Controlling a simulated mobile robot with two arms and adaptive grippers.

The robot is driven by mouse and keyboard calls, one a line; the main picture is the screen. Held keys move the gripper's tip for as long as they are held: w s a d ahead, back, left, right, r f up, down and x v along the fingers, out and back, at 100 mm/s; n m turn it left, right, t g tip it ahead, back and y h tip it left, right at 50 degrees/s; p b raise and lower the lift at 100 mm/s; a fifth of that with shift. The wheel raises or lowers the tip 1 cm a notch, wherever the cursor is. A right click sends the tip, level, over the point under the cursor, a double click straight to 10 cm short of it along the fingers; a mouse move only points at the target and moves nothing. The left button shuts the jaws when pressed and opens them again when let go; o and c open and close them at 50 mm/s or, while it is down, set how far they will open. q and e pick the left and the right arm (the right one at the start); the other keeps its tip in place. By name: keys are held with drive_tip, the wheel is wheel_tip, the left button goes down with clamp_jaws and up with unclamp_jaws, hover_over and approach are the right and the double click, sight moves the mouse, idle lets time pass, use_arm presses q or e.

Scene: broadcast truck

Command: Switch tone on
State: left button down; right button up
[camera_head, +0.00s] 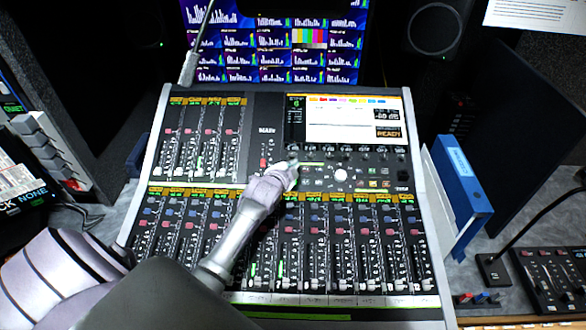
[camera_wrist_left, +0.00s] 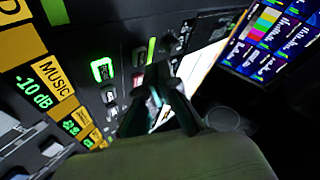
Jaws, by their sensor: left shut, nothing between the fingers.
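The mixing console (camera_head: 272,100) fills the middle of the head view, with rows of faders, small buttons and a screen (camera_head: 353,119) at its upper right. My left gripper (camera_head: 291,168) is shut and empty, its tip at the small buttons below the screen's left side. In the left wrist view the shut fingers (camera_wrist_left: 157,82) point at a column of small buttons beside a lit green button (camera_wrist_left: 103,70). I cannot tell if the fingertips touch the panel. I cannot read which button is the tone switch; the fingers hide part of the panel. My right gripper does not show.
A monitor wall (camera_head: 275,42) stands behind the console. A blue binder (camera_head: 461,185) stands to its right, and a gooseneck microphone base (camera_head: 493,270) and a small control panel (camera_head: 553,279) lie further right. A dark speaker (camera_head: 435,28) is at the back.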

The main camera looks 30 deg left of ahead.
use_arm(q)
drive_tip(key=shift+w+a+f, duration=0.1)
drive_tip(key=shift+w+f, duration=0.05)
drive_tip(key=shift+f, duration=0.25)
drive_tip(key=shift+w+a+f+b, duration=0.1)
drive_tip(key=shift+f+b, duration=0.25)
drive_tip(key=shift+b, duration=0.1)
idle(0.7)
idle(0.4)
drive_tip(key=shift+s+d+r+p, duration=0.1)
drive_tip(key=shift+s+r+p, duration=0.05)
drive_tip(key=shift+r+p, duration=0.35)
drive_tip(key=shift+s+d+r+p, duration=0.15)
drive_tip(key=shift+r+p, duration=0.15)
drive_tip(key=shift+p, duration=0.25)
drive_tip(key=r+p, duration=0.1)
drive_tip(key=p, duration=0.1)
drive_tip(key=s+r+p, duration=0.1)
drive_tip(key=r+p, duration=0.1)
drive_tip(key=d+r+p, duration=0.1)
drive_tip(key=shift+s+r+p, duration=0.3)
drive_tip(key=shift+r+p, duration=0.05)
drive_tip(key=shift+p, duration=0.05)
drive_tip(key=shift+f, duration=0.1)
